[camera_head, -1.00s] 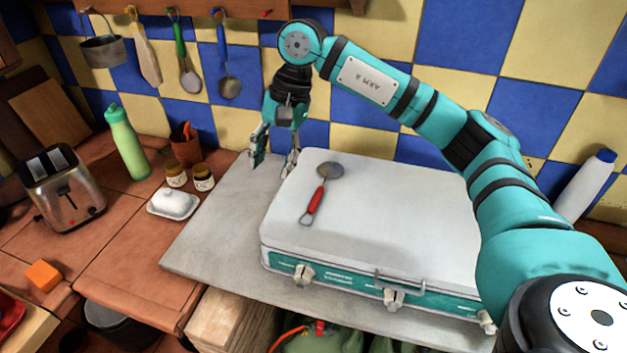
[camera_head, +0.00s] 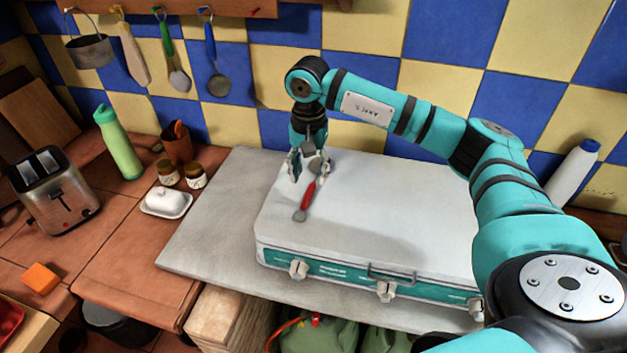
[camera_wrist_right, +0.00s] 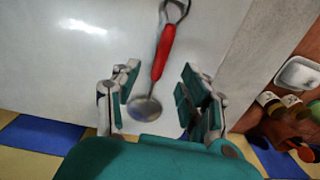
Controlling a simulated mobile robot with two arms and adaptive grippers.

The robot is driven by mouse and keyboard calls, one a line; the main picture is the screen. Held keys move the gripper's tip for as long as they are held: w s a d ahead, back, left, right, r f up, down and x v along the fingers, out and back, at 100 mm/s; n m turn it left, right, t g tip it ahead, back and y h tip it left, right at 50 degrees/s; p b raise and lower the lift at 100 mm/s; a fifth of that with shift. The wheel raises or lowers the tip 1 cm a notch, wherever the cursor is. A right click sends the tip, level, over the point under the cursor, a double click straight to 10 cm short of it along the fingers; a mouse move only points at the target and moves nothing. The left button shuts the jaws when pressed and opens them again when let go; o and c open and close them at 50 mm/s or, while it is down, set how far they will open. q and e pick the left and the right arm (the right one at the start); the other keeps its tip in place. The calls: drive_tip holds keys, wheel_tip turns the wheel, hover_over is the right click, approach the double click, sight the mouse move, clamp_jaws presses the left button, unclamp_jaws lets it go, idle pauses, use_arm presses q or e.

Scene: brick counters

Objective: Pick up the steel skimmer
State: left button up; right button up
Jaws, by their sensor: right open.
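The steel skimmer (camera_head: 306,200) has a red handle and lies on the white lid of a case (camera_head: 390,215). In the right wrist view the skimmer (camera_wrist_right: 163,52) shows its round steel head toward my gripper and its loop end pointing away. My right gripper (camera_head: 309,170) is over the head end of the skimmer, pointing down. In the wrist view its open fingers (camera_wrist_right: 158,97) stand on either side of the skimmer's head and lower handle, with gaps on both sides. The head is partly hidden by the gripper in the head view. My left gripper is not in view.
The case rests on a grey counter (camera_head: 205,225). To the left are a butter dish (camera_head: 166,203), two jars, a green bottle (camera_head: 117,145) and a toaster (camera_head: 55,190). Utensils hang on the tiled wall behind. A white bottle (camera_head: 572,173) stands at the right.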

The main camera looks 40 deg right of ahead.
sight(309, 191)
wheel_tip(309, 191, down, 4)
drive_tip(key=p, duration=0.2)
drive_tip(key=shift+f+p, duration=0.1)
drive_tip(key=shift+p, duration=0.2)
drive_tip(key=shift+f, duration=0.6)
clamp_jaws()
